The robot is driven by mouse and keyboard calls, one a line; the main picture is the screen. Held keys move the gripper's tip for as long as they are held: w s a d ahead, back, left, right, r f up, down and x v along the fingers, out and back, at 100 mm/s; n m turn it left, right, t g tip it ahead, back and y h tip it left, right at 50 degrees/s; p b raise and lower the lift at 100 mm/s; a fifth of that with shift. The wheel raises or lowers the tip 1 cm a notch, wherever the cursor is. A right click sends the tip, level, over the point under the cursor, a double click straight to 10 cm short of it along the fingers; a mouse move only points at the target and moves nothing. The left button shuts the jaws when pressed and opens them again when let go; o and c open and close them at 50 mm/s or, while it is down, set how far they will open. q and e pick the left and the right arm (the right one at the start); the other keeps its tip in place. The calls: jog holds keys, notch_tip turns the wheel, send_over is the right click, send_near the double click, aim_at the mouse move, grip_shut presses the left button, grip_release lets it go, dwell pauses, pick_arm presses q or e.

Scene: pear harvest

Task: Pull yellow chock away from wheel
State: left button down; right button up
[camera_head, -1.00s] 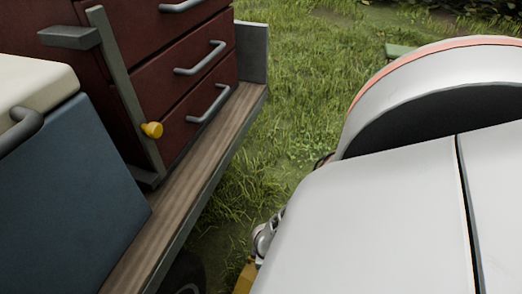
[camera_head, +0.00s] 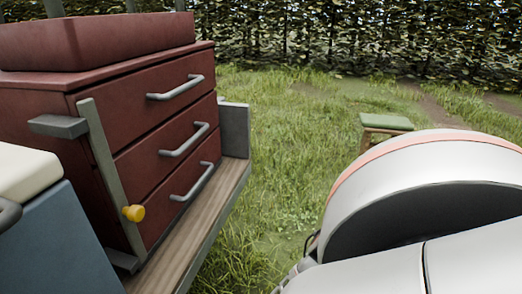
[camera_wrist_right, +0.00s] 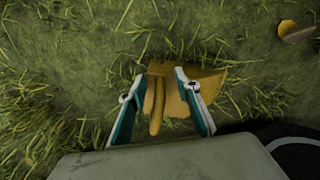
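The yellow chock (camera_wrist_right: 212,82) lies on the grass in the right wrist view, with an upright yellow bar (camera_wrist_right: 157,108) on its near side. My right gripper (camera_wrist_right: 160,72) is over it, its two teal and grey fingers apart, one on each side of the bar. A gap shows beside the bar; I cannot tell whether either finger touches the chock. A dark wheel (camera_wrist_right: 262,131) shows at the lower right, close to the chock. In the head view the chock and wheel are out of sight. My left gripper is not in view.
A cart with a wooden deck (camera_head: 178,258) carries a red drawer cabinet (camera_head: 150,118) and a blue box (camera_head: 65,245) at left. A yellow knob (camera_head: 133,213) sits on its bar. A green-topped stool (camera_head: 386,121) stands on open grass. A small yellow-brown object (camera_wrist_right: 289,28) lies at upper right.

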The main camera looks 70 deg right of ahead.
notch_tip(320, 180, up, 12)
jog(key=shift+d+f, duration=0.1)
jog(key=shift+d, duration=0.05)
dwell(0.5)
dwell(0.5)
